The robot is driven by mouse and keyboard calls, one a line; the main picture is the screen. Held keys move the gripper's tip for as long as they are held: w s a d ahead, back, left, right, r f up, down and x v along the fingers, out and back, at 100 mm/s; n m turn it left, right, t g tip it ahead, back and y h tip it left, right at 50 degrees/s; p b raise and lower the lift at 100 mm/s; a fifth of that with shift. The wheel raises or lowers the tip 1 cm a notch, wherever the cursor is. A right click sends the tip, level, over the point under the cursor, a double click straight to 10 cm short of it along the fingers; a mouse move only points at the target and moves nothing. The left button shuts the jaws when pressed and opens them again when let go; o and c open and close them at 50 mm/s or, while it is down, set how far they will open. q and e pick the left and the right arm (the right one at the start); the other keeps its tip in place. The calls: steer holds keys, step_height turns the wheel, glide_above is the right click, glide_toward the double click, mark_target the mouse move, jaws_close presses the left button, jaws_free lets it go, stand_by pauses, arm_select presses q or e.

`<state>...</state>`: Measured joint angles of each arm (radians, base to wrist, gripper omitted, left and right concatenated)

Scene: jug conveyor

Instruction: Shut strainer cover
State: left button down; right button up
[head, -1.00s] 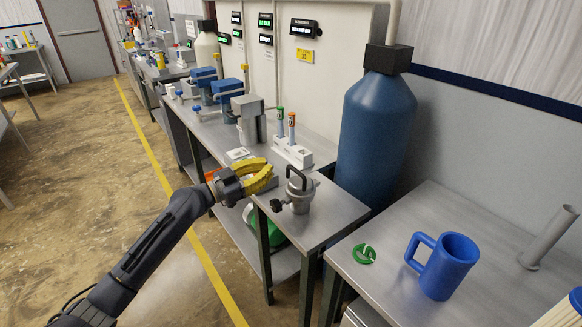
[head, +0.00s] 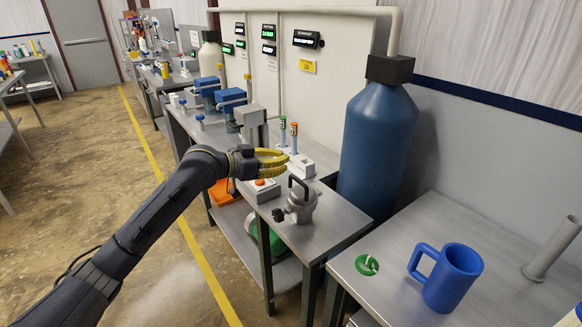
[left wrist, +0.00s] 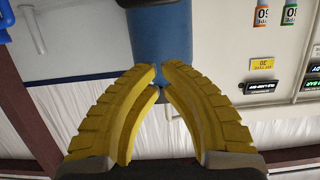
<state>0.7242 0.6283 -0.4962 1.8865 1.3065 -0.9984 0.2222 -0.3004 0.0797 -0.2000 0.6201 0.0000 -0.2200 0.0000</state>
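The strainer (head: 302,207) is a small grey metal pot near the front edge of the middle steel bench. A dark looped handle (head: 291,184) rises at its top, and a black knob (head: 278,215) sticks out at its left. I cannot tell how the cover sits. My left gripper (head: 287,161) has yellow ribbed fingers and is above and behind the strainer, apart from it. In the left wrist view its fingertips (left wrist: 160,69) almost meet, with nothing between them. The strainer is not seen there. My right gripper is not in view.
A tall blue tank (head: 377,145) stands right behind the bench. A white block with two tubes (head: 299,165) and a red-button box (head: 262,189) lie near my left gripper. A blue mug (head: 450,277) and a green ring (head: 367,265) are on the right table.

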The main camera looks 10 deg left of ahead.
arm_select(q)
glide_above(296, 181)
steer(key=w+d, duration=0.2)
step_height(296, 181, down, 2)
steer(key=f, duration=0.2)
steer(key=shift+s+a+f, duration=0.3)
steer(key=shift+f, duration=0.05)
steer(key=shift+s+a+f, duration=0.15)
steer(key=shift+s+f, duration=0.05)
steer(key=shift+f, duration=0.25)
steer(key=shift+s+a+f, duration=0.1)
steer(key=shift+f, duration=0.05)
steer(key=shift+s+a+f, duration=0.35)
steer(key=shift+a+f, duration=0.05)
steer(key=shift+f, duration=0.05)
steer(key=shift+s+f, duration=0.1)
steer(key=shift+f, duration=0.15)
